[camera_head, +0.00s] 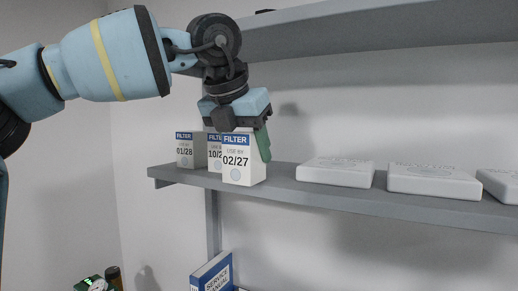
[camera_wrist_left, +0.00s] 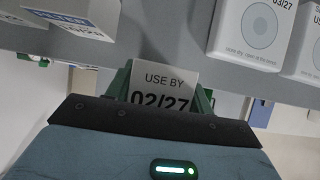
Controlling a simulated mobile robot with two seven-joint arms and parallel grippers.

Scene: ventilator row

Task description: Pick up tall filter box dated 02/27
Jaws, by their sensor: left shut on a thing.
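The tall filter box dated 02/27 (camera_head: 238,165) is white with a blue FILTER band. It stands upright at the front edge of the shelf in the head view. My left gripper (camera_head: 246,135) comes down over its top and is shut on it, with a green finger showing on its right side. In the left wrist view the box (camera_wrist_left: 165,87) shows its USE BY 02/27 label between the green fingers; its lower label is hidden by the gripper body. I cannot tell whether its base touches the shelf. My right gripper is not in view.
Filter boxes dated 01/28 (camera_head: 187,150) and 10/2-something (camera_head: 214,155), partly hidden, stand close on the left. Flat white packs (camera_head: 336,171) lie to the right on the grey shelf (camera_head: 283,183). Another shelf (camera_head: 370,35) hangs above. A service manual (camera_head: 212,272) stands below.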

